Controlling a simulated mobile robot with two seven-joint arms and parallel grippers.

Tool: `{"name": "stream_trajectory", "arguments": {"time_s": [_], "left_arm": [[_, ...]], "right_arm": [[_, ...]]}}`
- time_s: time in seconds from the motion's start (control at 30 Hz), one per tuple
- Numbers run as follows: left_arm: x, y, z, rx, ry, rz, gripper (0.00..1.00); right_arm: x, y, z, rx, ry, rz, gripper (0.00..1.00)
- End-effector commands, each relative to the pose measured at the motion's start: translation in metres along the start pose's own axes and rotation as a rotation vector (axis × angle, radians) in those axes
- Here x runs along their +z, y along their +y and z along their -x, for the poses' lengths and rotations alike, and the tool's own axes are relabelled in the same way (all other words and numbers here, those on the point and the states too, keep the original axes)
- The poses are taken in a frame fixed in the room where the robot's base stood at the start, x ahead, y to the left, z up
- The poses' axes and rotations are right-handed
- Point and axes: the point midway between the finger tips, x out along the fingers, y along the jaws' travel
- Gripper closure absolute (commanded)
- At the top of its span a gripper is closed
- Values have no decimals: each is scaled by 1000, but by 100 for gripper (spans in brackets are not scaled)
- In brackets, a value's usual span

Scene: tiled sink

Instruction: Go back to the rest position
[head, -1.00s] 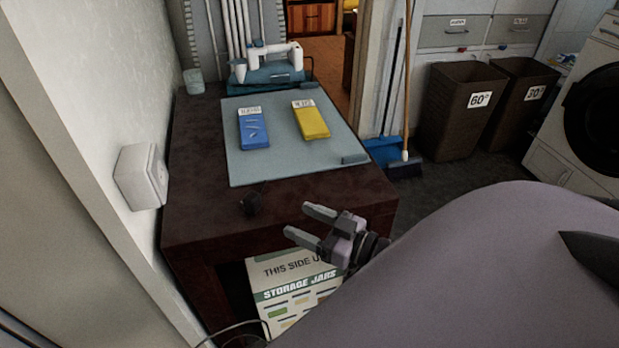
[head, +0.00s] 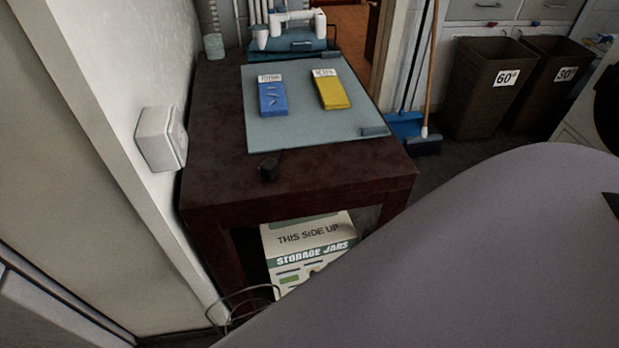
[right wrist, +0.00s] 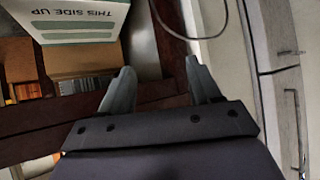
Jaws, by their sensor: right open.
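My right gripper (right wrist: 160,90) shows in the right wrist view with its two grey fingers apart and nothing between them. Beyond its fingers are the dark table's edge, the storage box and a pale wall. Neither gripper shows in the head view now. A large smooth grey-mauve part of my own body fills the lower right there.
A dark wooden table (head: 225,180) holds a grey mat (head: 310,130) with a blue packet (head: 272,98) and a yellow packet (head: 331,92). A storage jars box (head: 305,240) stands beneath. Brown bins (head: 490,110) stand right. A wall box (head: 160,138) sits left.

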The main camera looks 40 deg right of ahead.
Motion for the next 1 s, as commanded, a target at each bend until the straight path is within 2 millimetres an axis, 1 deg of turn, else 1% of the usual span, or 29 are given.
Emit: {"name": "stream_trajectory", "arguments": {"time_s": [0.17, 0.27, 0.37, 0.6, 0.7, 0.77, 1.0], "left_arm": [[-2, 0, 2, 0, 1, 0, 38], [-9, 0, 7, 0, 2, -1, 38], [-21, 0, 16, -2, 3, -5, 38], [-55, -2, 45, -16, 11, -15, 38], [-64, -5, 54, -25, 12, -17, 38], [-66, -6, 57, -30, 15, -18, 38], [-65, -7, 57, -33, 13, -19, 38]], "right_arm": [[-2, 0, 1, 1, 1, 0, 37], [-8, 1, 6, 3, 1, 2, 37], [-18, 2, 15, 6, 2, 5, 37], [-53, 4, 46, 20, 7, 15, 37], [-64, 6, 55, 25, 11, 20, 37], [-67, 7, 58, 29, 18, 22, 37], [-66, 8, 58, 31, 18, 24, 37]]}}
